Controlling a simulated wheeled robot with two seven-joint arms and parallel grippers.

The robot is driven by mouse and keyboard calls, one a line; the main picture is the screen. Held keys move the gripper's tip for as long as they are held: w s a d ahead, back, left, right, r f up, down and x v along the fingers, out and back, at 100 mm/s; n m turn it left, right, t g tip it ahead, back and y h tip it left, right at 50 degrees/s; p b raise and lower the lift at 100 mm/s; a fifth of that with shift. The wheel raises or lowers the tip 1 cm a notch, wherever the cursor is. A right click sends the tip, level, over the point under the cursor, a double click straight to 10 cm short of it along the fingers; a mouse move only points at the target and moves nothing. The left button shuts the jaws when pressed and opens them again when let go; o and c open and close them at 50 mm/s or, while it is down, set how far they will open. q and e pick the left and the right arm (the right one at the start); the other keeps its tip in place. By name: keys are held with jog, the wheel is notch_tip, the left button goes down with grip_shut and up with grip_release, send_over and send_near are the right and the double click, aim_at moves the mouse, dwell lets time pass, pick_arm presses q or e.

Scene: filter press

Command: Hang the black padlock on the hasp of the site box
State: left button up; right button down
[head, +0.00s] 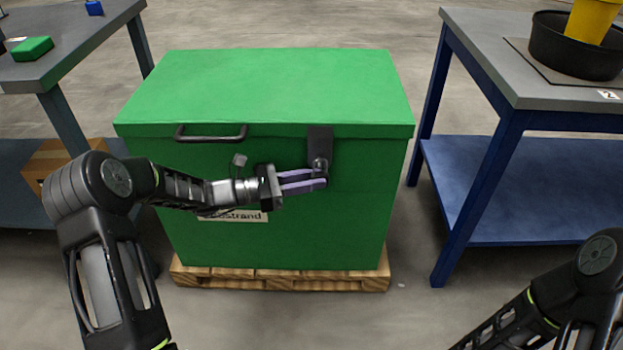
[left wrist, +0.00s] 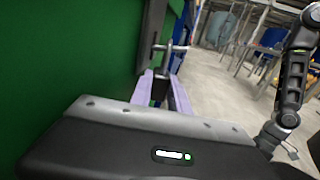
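The green site box (head: 270,85) stands closed on a wooden pallet. Its black hasp (head: 319,140) hangs at the front right, below the lid edge. My left gripper (head: 322,182), with pale purple fingers, is at the lower end of the hasp. In the left wrist view a dark body, seemingly the black padlock (left wrist: 160,89), fills the gap between the fingers. A grey metal bar of the hasp (left wrist: 169,48) shows just beyond it. I cannot tell whether the shackle is through the hasp. My right gripper shows small in the left wrist view (left wrist: 291,152).
A black handle (head: 211,138) is on the box front, left of the hasp. A blue-legged table (head: 480,60) with a black pan (head: 575,55) stands at right. A grey table (head: 75,45) with a green block (head: 32,48) stands at left. Floor in front is clear.

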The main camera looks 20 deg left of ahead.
pick_arm(q)
jog(key=o, duration=0.5)
jog(key=shift+a, duration=0.1)
jog(key=shift+o, duration=0.2)
jog(key=shift+r, duration=0.1)
jog(key=p+v, duration=0.2)
jog(key=v, duration=0.5)
jog(key=shift+s+a, duration=0.25)
jog(key=shift+s, duration=0.05)
